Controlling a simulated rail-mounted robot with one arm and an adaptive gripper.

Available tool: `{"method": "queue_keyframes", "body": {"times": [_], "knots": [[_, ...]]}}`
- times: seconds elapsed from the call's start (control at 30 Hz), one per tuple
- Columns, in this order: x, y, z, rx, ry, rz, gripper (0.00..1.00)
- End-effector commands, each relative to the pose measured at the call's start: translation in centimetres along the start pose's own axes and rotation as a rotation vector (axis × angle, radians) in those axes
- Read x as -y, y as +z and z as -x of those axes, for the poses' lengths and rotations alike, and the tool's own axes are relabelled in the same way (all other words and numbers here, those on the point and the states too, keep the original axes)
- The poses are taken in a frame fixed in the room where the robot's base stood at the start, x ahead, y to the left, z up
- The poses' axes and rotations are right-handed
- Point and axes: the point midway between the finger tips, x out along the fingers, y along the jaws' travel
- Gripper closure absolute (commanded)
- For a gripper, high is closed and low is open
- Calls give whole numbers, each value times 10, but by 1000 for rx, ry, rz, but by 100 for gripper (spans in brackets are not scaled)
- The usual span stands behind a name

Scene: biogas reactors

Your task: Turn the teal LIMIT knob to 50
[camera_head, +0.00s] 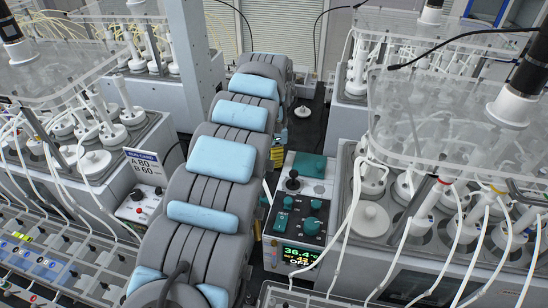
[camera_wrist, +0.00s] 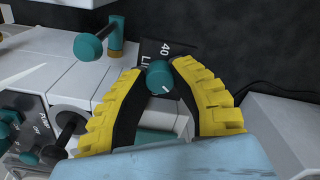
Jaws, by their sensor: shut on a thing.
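In the wrist view a round teal knob (camera_wrist: 157,78) with a short white pointer line sits between the fingertips of my gripper (camera_wrist: 160,71). My gripper's yellow-backed fingers are shut on it from both sides. The pointer line slants toward the lower right of the picture. A dark label (camera_wrist: 164,50) behind the knob reads "40" and "LI"; the rest of it is hidden. In the head view part of the yellow fingers (camera_head: 278,156) shows beside my arm, and the held knob cannot be made out there.
In the head view a control box with several teal knobs (camera_head: 315,205) and a lit display (camera_head: 299,256) stands right of my arm. Reactor racks with hoses crowd both sides.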

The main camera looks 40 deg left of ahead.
Motion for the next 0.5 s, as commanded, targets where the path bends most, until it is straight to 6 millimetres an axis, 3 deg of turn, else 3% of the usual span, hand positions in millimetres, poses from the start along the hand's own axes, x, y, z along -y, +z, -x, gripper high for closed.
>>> {"method": "queue_keyframes", "body": {"times": [0.03, 0.07, 0.17, 0.5], "knots": [[0, 1, -2, 1, 1, 1, 100], [0, 1, -2, 1, 1, 1, 73], [0, 1, -1, 1, 1, 0, 44], [0, 0, 1, 0, 0, -1, 44]]}}
